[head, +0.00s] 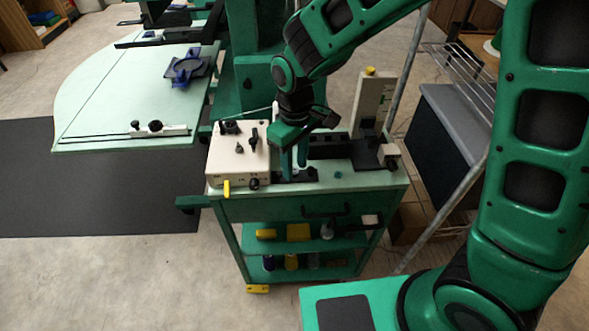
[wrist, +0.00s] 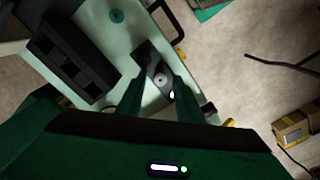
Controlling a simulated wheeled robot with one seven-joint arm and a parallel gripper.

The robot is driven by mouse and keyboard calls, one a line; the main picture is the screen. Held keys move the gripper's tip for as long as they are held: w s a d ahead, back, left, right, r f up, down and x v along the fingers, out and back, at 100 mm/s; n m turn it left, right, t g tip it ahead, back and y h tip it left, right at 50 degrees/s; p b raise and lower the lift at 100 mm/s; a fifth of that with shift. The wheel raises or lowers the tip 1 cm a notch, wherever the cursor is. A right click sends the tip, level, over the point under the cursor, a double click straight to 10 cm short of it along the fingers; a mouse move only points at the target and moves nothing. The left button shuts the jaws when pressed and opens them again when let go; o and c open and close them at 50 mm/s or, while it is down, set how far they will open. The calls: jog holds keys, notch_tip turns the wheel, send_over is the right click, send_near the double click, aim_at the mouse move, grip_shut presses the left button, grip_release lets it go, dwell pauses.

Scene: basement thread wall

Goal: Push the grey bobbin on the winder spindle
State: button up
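My gripper (head: 293,172) points down over the cart top, between the cream box and the black rack. In the wrist view its two green fingers (wrist: 160,80) are apart. A small grey round piece with a dark centre, seemingly the grey bobbin (wrist: 160,79), shows between the fingertips, over a black plate (wrist: 144,55). I cannot tell whether it sits on a spindle or how high it is. A small white spot shows beside the right finger. The cream box with black knobs (head: 238,160), possibly the winder, stands just left of my gripper in the head view.
The black rack (wrist: 62,58) and a teal ring (head: 338,175) are on the cart top. A grey upright stand (head: 371,105) with a black base stands at its back right. The cart's lower shelves hold yellow boxes (head: 298,232). A pale table (head: 130,95) stands at left.

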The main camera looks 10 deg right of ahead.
aim_at(295, 169)
grip_shut()
jog(key=shift+r, duration=0.15)
jog(key=shift+r, duration=1.6)
